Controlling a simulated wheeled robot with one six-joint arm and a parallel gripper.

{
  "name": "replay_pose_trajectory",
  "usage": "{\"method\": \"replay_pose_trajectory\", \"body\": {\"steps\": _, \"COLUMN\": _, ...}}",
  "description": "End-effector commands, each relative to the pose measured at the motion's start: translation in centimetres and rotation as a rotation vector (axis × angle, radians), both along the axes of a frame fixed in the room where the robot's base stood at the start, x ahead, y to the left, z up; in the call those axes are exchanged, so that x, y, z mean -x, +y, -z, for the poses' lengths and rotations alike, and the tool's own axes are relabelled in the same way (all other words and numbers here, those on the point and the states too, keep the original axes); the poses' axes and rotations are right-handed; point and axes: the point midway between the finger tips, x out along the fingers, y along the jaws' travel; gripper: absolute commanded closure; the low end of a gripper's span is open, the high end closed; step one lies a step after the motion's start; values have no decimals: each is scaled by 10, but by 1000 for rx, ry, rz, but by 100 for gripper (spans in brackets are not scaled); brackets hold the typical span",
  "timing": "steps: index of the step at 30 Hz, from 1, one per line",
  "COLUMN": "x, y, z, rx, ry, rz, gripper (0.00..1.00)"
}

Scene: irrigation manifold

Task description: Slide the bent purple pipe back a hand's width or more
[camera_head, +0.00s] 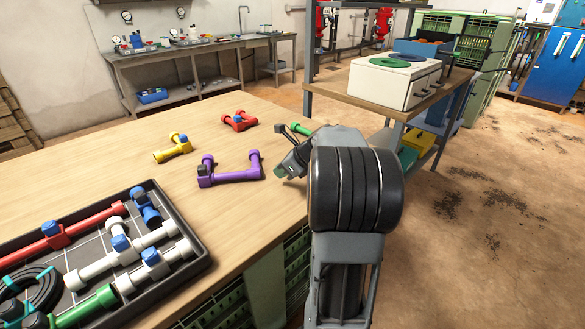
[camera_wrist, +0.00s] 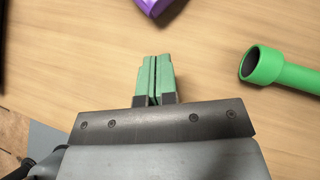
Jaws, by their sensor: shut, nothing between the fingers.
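A purple end (camera_wrist: 155,6) shows at the top edge of the wrist view. My gripper (camera_wrist: 154,60) has green fingertips pressed together with nothing between them. In the head view my gripper (camera_head: 281,173) is just right of the purple pipe, apart from it. My arm hides part of the table on the right.
A green pipe (camera_wrist: 285,72) lies right of my fingers, partly hidden behind my arm in the head view. Red (camera_head: 239,121) and yellow (camera_head: 173,149) pipes lie farther back. A dark tray (camera_head: 196,241) of fittings stands at the front left. The table's right edge is near my arm.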

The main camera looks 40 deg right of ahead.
Motion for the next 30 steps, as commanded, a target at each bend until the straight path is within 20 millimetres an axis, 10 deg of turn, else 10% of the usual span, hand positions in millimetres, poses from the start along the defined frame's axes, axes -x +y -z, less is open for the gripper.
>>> {"method": "replay_pose_trajectory", "body": {"steps": 30, "x": -50, "y": 26, "z": 6, "rx": 0, "ry": 1, "rz": 1, "gripper": 100}}
